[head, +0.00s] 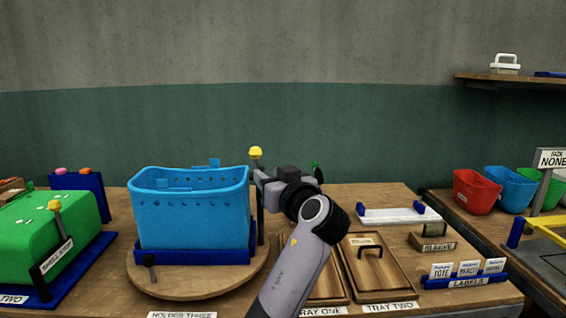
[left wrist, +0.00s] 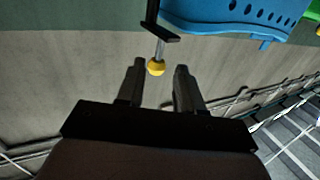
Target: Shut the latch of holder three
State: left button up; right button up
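Holder three is a blue base (head: 190,257) on a round wooden board (head: 160,281), above a label reading HOLDER THREE (head: 182,315). A blue perforated basket (head: 190,215) stands in it and also shows in the left wrist view (left wrist: 225,17). A dark upright lever with a yellow knob (head: 256,152) rises at the basket's right side; it looks like the latch. My left gripper (head: 259,178) is beside it, mostly hidden by its wrist. My right gripper is out of view.
Wooden trays one (head: 328,287) and two (head: 381,270), a sleeve block (head: 432,241) and a label stand (head: 466,281) lie right.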

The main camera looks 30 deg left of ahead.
aim_at(257, 163)
pick_arm(q)
jog(key=x, duration=0.2)
jog(key=p+x, duration=0.1)
jog(key=x, duration=0.1)
jog(key=r+p+x, duration=0.1)
jog(key=shift+w+a, duration=0.2)
jog(key=shift+a, duration=0.15)
jog(key=shift+w+a+f, duration=0.15)
jog(key=shift+w+a, duration=0.25)
jog(key=shift+a, duration=0.1)
